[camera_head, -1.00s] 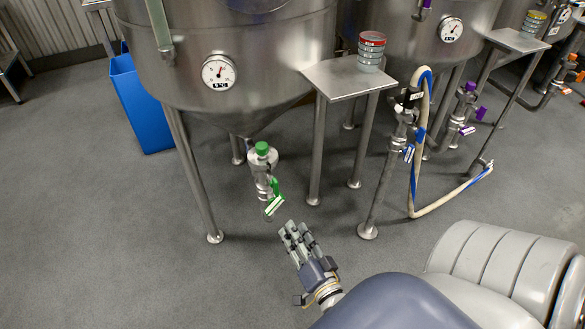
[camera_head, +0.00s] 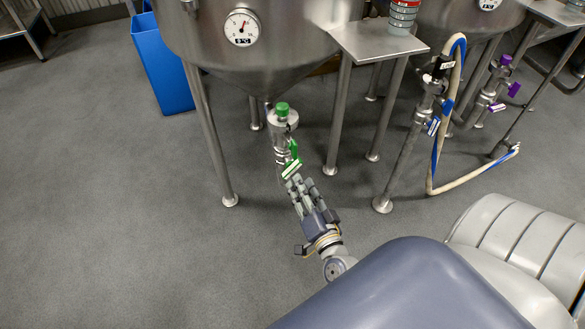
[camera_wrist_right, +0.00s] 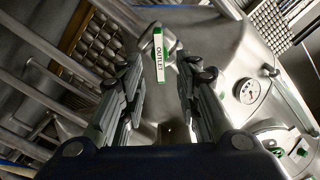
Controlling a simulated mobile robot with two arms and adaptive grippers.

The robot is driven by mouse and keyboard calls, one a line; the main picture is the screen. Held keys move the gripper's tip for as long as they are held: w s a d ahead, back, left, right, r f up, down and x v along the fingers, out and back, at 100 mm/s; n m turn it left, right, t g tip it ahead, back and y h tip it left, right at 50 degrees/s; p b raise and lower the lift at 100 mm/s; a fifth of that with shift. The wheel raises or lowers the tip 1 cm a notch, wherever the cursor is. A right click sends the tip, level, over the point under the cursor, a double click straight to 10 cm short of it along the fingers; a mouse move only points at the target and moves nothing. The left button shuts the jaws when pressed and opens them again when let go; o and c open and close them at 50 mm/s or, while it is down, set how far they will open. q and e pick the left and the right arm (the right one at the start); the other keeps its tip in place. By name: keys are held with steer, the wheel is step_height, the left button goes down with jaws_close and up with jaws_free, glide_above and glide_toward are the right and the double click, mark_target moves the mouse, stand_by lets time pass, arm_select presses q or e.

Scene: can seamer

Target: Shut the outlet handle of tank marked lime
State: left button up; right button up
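The tank (camera_head: 265,55) with the green-marked fittings has a cone bottom. Below it is an outlet valve with a green cap (camera_head: 282,109) and a green outlet handle (camera_head: 292,163) with a white label. In the right wrist view the handle's label (camera_wrist_right: 160,66) reads OUTLET and shows between my finger tips, a little beyond them. My right gripper (camera_head: 299,183) is open, just below and in front of the handle; contact cannot be told. Its two fingers also stand apart in the right wrist view (camera_wrist_right: 160,85). My left gripper is not in view.
Tank legs (camera_head: 214,140) stand left of the valve. A metal side table (camera_head: 375,42) holding a stack of tins (camera_head: 402,15) is to the right. A hose (camera_head: 435,150) and purple-handled valve (camera_head: 490,88) lie further right. A blue bin (camera_head: 163,65) is behind left. Floor at left is clear.

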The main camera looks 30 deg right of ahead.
mark_target(294, 171)
steer(key=x, duration=0.6)
steer(key=shift+w+d+b, duration=0.15)
steer(key=shift+w+b, duration=0.15)
steer(key=shift+w+d, duration=0.1)
steer(key=shift+w, duration=0.35)
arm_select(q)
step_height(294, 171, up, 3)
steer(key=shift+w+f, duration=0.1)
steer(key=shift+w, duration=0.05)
arm_select(e)
jaws_close()
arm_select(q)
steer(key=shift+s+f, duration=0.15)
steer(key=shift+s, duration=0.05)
